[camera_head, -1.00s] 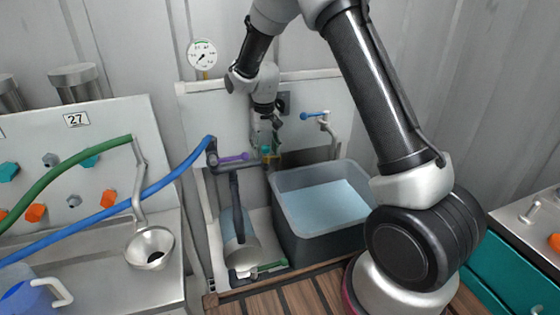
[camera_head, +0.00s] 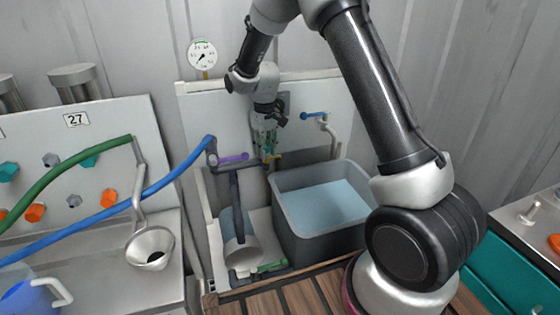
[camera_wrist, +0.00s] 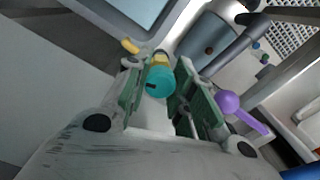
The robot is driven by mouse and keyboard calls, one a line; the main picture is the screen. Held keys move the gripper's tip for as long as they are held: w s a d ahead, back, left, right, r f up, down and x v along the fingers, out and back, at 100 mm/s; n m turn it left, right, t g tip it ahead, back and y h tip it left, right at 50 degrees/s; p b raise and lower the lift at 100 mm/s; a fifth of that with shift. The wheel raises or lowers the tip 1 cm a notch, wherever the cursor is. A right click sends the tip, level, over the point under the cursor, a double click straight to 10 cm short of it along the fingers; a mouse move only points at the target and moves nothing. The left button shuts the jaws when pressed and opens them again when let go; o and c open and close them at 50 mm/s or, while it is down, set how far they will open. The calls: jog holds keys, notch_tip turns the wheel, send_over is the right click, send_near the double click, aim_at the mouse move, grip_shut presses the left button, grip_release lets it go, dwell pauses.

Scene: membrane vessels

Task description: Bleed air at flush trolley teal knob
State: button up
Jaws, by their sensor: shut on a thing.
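The teal knob (camera_wrist: 160,82) sits between my gripper's two green-padded fingers in the wrist view, with a dark slot on its face and a yellow part behind it. My gripper (camera_wrist: 163,92) is shut on the knob. In the head view my gripper (camera_head: 269,150) points down at the trolley pipework, left of the grey tank, and mostly hides the knob. The flush trolley's back panel (camera_head: 318,100) is pale and upright behind my gripper.
A purple lever (camera_head: 234,158) is close to my gripper's left; it also shows in the wrist view (camera_wrist: 229,102). A blue-handled tap (camera_head: 312,115) stands right, above the grey water tank (camera_head: 308,230). A pressure gauge (camera_head: 202,56) is above. A blue hose (camera_head: 160,186) runs left.

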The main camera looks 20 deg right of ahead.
jog(key=n, duration=0.8)
dwell(7.2)
